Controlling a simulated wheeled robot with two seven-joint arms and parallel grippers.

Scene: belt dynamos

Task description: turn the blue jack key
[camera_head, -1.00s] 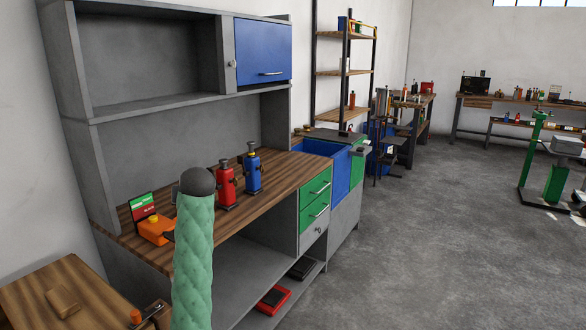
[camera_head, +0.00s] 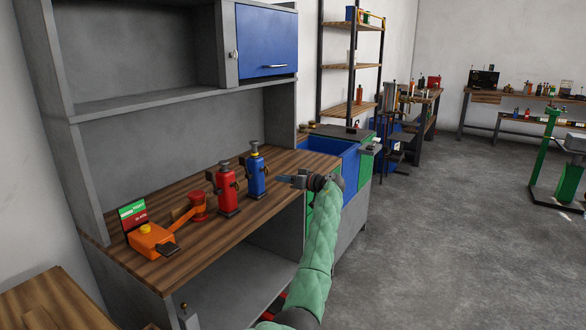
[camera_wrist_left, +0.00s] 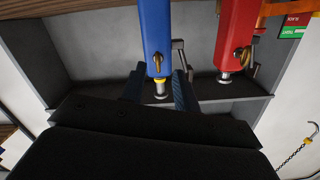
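The blue jack (camera_head: 257,174) stands upright on the wooden bench top, right of the red jack (camera_head: 226,192). In the left wrist view the blue jack (camera_wrist_left: 155,30) hangs upside down in the picture, with a yellow collar and silver tip. A small brass key (camera_wrist_left: 157,59) shows on its body, and a grey metal lever sticks out beside it. My left gripper (camera_head: 281,178) is just right of the blue jack, its fingers pointing at it. In the wrist view its fingers (camera_wrist_left: 159,92) are apart, with nothing clearly held. My right gripper is out of view.
The grey upper cabinet (camera_head: 160,99) overhangs the bench back. Bare wood lies in front of the jacks.

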